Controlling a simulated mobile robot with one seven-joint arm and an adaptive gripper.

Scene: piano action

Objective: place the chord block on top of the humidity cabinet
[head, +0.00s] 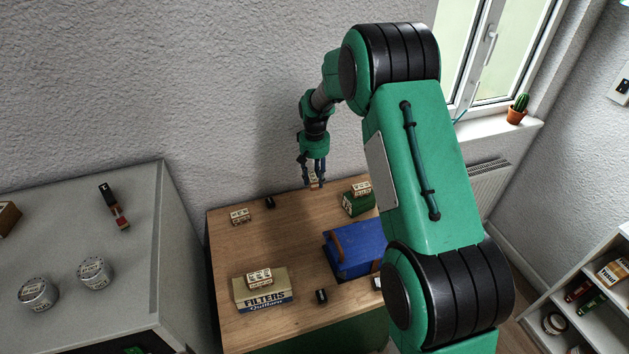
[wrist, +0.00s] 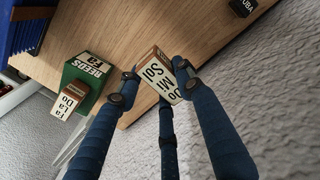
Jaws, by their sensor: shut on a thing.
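The chord block (wrist: 158,76), a small wooden block with a pale face lettered Do, Mi, Sol, is between the blue fingers of my gripper (head: 314,181). The gripper is shut on it and holds it above the back edge of the wooden-topped bench (head: 290,225). In the head view the block (head: 314,183) is small and partly covered by the fingers. A grey cabinet (head: 140,205) stands at the left, with a green-lit mark low on its front; it looks like the humidity cabinet, though no name is readable.
The grey top holds two round tins (head: 38,293) and a dark-and-red tool (head: 114,206). The bench holds similar blocks (head: 240,216), a FILTERS box (head: 263,290), a green REEDS box (wrist: 90,72) and a blue case (head: 352,250).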

